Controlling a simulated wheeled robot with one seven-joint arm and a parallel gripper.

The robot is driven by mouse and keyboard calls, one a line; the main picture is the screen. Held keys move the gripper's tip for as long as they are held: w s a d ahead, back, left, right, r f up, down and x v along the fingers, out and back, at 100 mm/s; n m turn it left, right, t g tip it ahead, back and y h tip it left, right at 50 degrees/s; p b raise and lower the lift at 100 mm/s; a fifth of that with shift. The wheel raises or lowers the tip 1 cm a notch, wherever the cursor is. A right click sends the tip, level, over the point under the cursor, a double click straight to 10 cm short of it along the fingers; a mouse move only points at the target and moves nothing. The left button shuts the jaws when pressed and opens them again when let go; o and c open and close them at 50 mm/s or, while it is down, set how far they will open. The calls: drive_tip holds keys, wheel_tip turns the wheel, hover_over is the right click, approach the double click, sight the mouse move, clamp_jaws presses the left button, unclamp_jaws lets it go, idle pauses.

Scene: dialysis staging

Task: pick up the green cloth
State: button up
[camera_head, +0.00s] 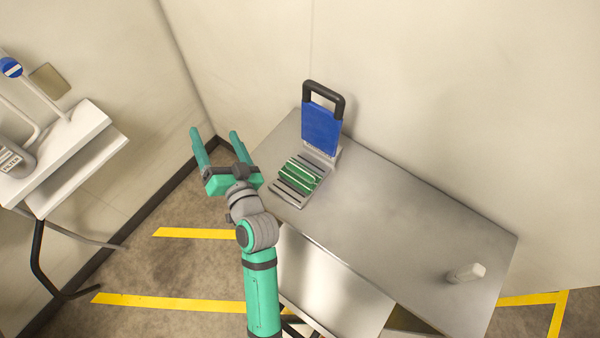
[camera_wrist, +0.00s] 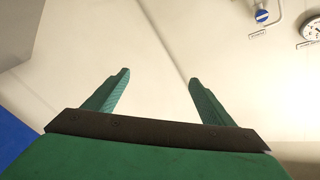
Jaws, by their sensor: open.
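The green cloth (camera_head: 303,173) lies on the slotted grey base of a blue-backed stand on the metal table. It looks folded or striped with lighter edges. My gripper (camera_head: 215,142) is open and empty, left of the table's far-left corner and apart from the cloth. In the wrist view my gripper's two fingers (camera_wrist: 158,92) stand wide apart with only wall between them. The cloth does not show in the wrist view.
The blue stand (camera_head: 321,128) with a black handle rises behind the cloth. A white sink-like unit (camera_head: 75,150) is at left. Walls close in behind.

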drive_tip(key=w+a+r+n+g+y, duration=0.2)
drive_tip(key=w+a+r+n+y, duration=0.15)
drive_tip(key=a+r, duration=0.2)
drive_tip(key=n+g+h, duration=1)
drive_tip(key=g+h, duration=0.2)
drive_tip(key=g, duration=0.2)
hover_over(302, 170)
drive_tip(key=a, duration=0.1)
drive_tip(key=shift+y, duration=0.25)
wheel_tip(302, 170, down, 8)
drive_tip(key=shift+w+r, duration=0.1)
drive_tip(key=shift+d+f, duration=0.2)
drive_tip(key=shift+d, duration=0.05)
drive_tip(key=f, duration=1)
drive_tip(key=shift+d+f, duration=0.2)
drive_tip(key=shift+d, duration=0.15)
drive_tip(key=c, duration=1.2)
drive_tip(key=shift+c, duration=0.2)
